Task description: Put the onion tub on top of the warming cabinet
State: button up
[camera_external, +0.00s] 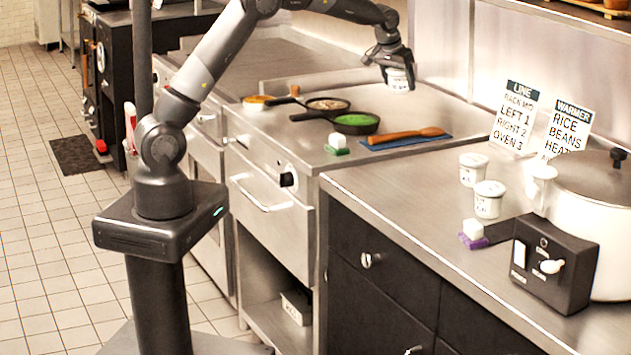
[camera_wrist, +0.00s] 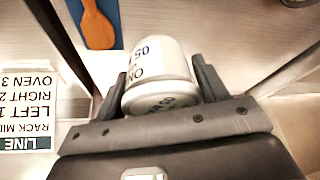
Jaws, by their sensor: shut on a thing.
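My gripper (camera_external: 388,58) is shut on a white lidded tub (camera_external: 399,80), held over the steel worktop at the back. In the wrist view the tub (camera_wrist: 158,58) sits between the two fingers of my gripper (camera_wrist: 162,84), its lid toward the camera. Its label is partly readable, with "ON" and "05", which fits the onion tub. The tub appears raised off the surface; the exact gap is unclear. A steel unit (camera_external: 268,190) with a handle and dark knob stands below the pans; I cannot tell if it is the warming cabinet.
Two similar tubs (camera_external: 473,170) (camera_external: 488,200) stand on the right counter by a white pot (camera_external: 590,225) and a black control box (camera_external: 553,262).

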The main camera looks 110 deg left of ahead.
jog(key=s+a+f, duration=0.1)
jog(key=a+f, duration=0.1)
jog(key=a, duration=0.1)
jog(key=s+a+f, duration=0.2)
jog(key=a, duration=0.2)
jog(key=s+a+f, duration=0.2)
jog(key=a+f, duration=0.1)
jog(key=a, duration=0.1)
jog(key=shift+s+f, duration=0.1)
jog(key=shift+f, duration=1.85)
jog(key=shift+f, duration=0.1)
jog(key=o, duration=1.1)
jog(key=v, duration=1.2)
